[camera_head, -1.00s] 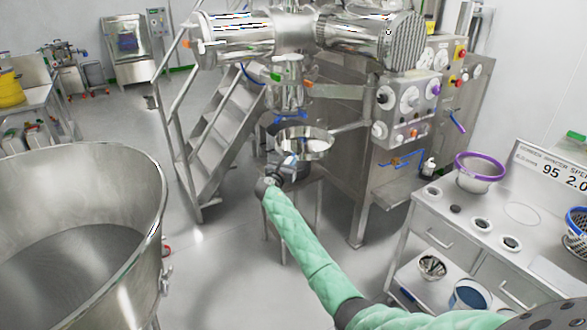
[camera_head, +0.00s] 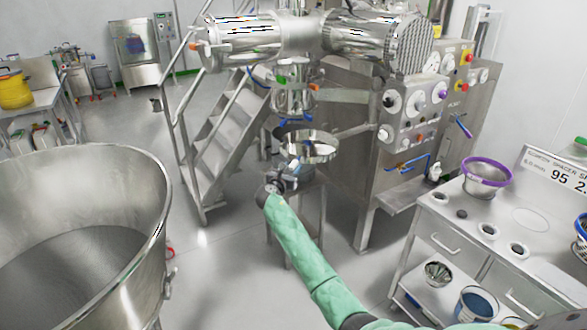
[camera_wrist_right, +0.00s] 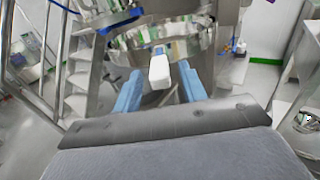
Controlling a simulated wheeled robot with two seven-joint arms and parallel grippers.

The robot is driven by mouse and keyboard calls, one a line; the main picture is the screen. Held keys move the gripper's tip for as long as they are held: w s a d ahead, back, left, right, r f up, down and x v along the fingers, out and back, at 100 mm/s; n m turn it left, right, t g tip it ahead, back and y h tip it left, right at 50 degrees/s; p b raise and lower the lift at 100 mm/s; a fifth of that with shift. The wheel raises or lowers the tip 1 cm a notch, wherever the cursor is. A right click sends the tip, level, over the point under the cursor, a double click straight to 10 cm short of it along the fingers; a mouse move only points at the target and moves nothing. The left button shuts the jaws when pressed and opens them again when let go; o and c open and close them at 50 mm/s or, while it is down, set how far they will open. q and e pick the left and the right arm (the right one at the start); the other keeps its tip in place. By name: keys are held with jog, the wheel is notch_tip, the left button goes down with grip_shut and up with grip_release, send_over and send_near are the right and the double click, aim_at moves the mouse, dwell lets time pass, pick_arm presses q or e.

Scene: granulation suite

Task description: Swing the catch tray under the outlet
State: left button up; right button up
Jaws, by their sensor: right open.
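The catch tray (camera_head: 322,150) is a round, shiny metal pan on a swing arm (camera_head: 356,131) from the machine. It hangs below the steel outlet vessel (camera_head: 294,98); I cannot tell whether it is centred under it. My right gripper (camera_head: 291,168) is at the tray's near side, partly hiding its front rim. In the right wrist view, the open blue fingers (camera_wrist_right: 160,82) stand on either side of a white handle (camera_wrist_right: 159,66) in front of the tray wall (camera_wrist_right: 182,38). I cannot tell whether they touch it. My left gripper is not in view.
A small metal stand (camera_head: 308,205) is below the tray. Steel steps (camera_head: 217,140) rise to the left, and a large steel bin (camera_head: 85,175) fills the left front. The control cabinet (camera_head: 395,160) and a counter (camera_head: 480,225) with a purple-rimmed bowl (camera_head: 487,178) are at right.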

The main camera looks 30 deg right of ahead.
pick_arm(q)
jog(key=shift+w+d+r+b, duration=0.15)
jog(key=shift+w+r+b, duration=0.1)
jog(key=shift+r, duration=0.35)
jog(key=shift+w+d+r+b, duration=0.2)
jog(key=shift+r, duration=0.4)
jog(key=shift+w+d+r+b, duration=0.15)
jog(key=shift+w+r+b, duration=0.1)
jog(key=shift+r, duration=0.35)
pick_arm(e)
jog(key=shift+v, duration=2.55)
